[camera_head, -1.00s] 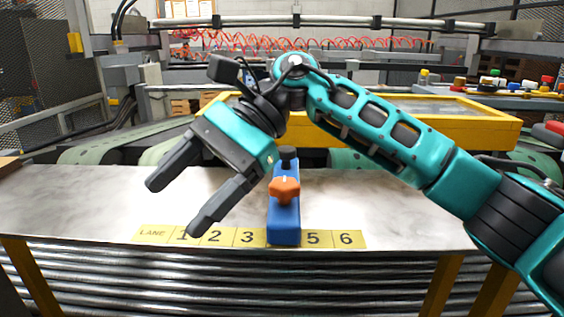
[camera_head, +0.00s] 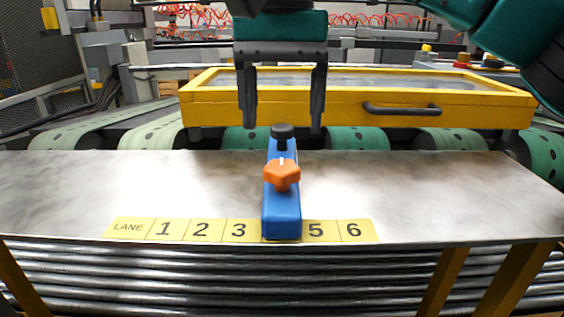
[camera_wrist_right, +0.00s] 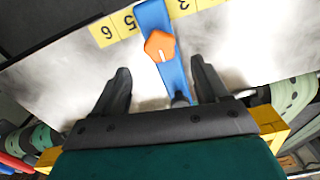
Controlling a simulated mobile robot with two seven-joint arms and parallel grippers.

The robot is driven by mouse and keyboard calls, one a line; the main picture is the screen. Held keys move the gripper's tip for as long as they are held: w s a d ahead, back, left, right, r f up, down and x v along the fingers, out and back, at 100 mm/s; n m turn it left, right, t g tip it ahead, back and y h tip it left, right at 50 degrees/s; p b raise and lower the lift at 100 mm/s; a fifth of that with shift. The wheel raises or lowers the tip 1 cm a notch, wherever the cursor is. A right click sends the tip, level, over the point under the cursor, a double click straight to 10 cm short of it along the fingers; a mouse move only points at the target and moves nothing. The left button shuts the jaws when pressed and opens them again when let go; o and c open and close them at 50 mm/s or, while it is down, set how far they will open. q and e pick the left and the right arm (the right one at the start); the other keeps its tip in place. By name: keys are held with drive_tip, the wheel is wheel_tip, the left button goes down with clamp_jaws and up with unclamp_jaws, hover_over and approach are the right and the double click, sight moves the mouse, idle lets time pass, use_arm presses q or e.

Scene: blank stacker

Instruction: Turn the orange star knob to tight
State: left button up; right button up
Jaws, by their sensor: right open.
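The orange star knob (camera_head: 282,174) sits on top of a blue block (camera_head: 282,219) that stands on the metal table over lane 4. A white mark shows on the knob. A black round cap (camera_head: 283,135) is at the block's far end. My right gripper (camera_head: 281,128) is open and empty, fingers pointing down, above the far end of the block and behind the knob. In the right wrist view the knob (camera_wrist_right: 159,45) lies beyond the gap between the open fingers (camera_wrist_right: 161,85), untouched. My left gripper is not in view.
A yellow lane strip (camera_head: 203,230) numbered 1 to 6 runs along the table's front edge. A yellow frame with a black handle (camera_head: 402,109) stands behind the table, above green rollers. The table surface (camera_head: 420,190) on both sides of the block is clear.

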sight(282, 164)
wheel_tip(282, 164, down, 6)
drive_tip(key=shift+f+b, duration=0.15)
drive_tip(key=shift+b, duration=0.3)
drive_tip(key=c, duration=1.1)
